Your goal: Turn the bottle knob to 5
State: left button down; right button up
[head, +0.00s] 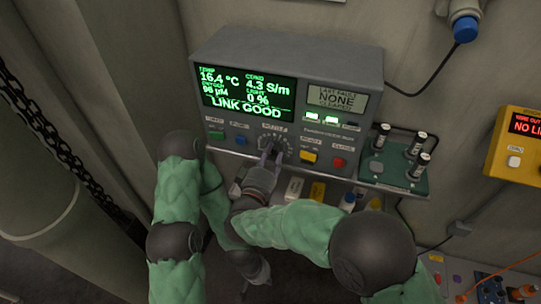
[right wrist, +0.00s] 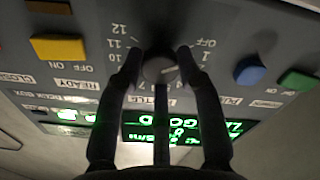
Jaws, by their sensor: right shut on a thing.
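The round bottle knob (head: 277,143) is on the front of the grey instrument panel, below its screen. In the right wrist view the dark knob (right wrist: 159,69) sits between the two fingertips of my right gripper (right wrist: 158,62), which is shut on it.
The panel screen (head: 247,92) reads LINK GOOD. A blue button (head: 240,139) and a yellow button (head: 309,156) flank the knob, with a red button (head: 339,162) beyond. A green connector block (head: 394,168) stands right of the panel. A chain hangs at the left.

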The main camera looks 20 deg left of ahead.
jog(key=shift+m, duration=0.4)
jog(key=m, duration=0.4)
jog(key=m+b, duration=0.1)
jog(key=m, duration=0.3)
jog(key=shift+f, duration=0.1)
jog(key=m+b, duration=0.1)
jog(key=m, duration=0.2)
jog(key=shift+b, duration=0.35)
jog(key=m+b, duration=0.2)
jog(key=m, duration=0.1)
jog(key=shift+m, duration=0.4)
jog(key=shift+m+b, duration=0.95)
jog(key=shift+m, duration=1.15)
jog(key=o, duration=1.1)
